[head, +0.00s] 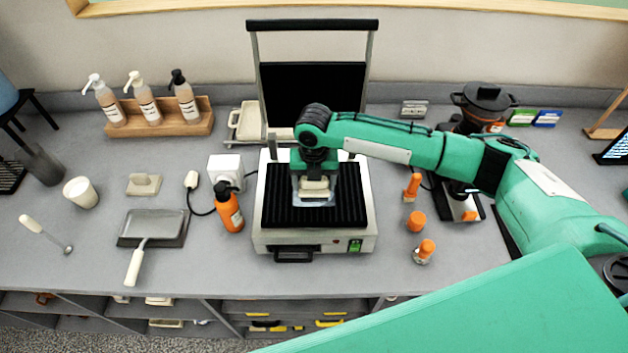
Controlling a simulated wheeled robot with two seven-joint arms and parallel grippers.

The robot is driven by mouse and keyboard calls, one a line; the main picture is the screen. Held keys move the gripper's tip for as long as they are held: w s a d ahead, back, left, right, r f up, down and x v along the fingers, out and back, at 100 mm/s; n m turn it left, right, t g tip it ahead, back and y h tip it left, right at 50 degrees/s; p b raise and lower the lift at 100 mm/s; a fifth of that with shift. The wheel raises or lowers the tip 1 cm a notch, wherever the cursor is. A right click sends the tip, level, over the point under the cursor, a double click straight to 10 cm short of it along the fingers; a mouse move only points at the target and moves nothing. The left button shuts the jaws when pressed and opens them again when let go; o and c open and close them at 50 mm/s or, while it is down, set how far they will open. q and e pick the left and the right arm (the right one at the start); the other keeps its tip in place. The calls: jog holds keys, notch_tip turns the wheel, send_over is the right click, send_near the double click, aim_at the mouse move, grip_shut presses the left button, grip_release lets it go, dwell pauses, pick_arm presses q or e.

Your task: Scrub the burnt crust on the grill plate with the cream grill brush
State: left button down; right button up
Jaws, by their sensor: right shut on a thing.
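The panini toaster (358,240) stands open in the middle of the counter, its lid raised at the back. Its dark ribbed grill plate (345,208) faces up. My right gripper (314,190) is over the middle of the plate, pointing down, shut on the cream grill brush (315,187). The brush looks to be on or just above the ribs; I cannot tell whether it touches. No burnt crust can be made out on the visible plate, and the area under the brush and gripper is hidden. My left gripper is not in view.
An orange bottle (229,208) and a white box (226,170) stand close left of the toaster. Orange-topped items (416,221) stand to its right. Pump bottles (143,97) stand in a wooden rack behind.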

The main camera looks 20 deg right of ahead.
aim_at(301, 178)
jog(key=shift+f, duration=0.4)
dwell(1.5)
jog(key=shift+s+d, duration=0.25)
jog(key=shift+d, duration=0.55)
jog(key=shift+s+d, duration=0.25)
jog(key=shift+d, duration=0.55)
jog(key=shift+w+a, duration=0.2)
jog(key=shift+a, duration=0.55)
jog(key=shift+w+a, duration=0.25)
jog(key=shift+a, duration=0.5)
jog(key=shift+w+a, duration=0.2)
jog(key=shift+a, duration=0.55)
jog(key=shift+w+a, duration=0.3)
jog(key=shift+a, duration=0.65)
jog(key=shift+d, duration=0.1)
